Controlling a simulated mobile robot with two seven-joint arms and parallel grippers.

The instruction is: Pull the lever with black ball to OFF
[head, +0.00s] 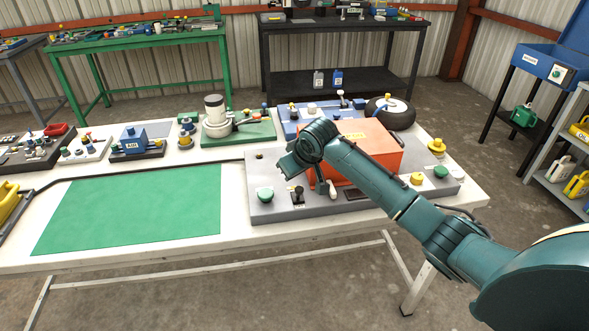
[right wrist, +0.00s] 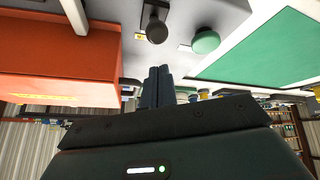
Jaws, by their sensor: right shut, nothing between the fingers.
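The lever with the black ball (head: 298,194) stands on the front of a grey panel (head: 262,212), right of a green button (head: 265,194). In the right wrist view, the black ball (right wrist: 157,31) is at top centre, beside a small yellow label. My right gripper (head: 290,167) is above and behind the lever in the head view. In the right wrist view its two fingers (right wrist: 158,74) are together, empty and apart from the ball. The lever's markings are too small to read. My left gripper is not in view.
An orange box (head: 386,155) stands on the panel to the right, partly behind my right arm. A lever with a pale handle (head: 331,188) is in front of it. A flat green mat (head: 135,207) leaves free room to the left on the white table (head: 235,215).

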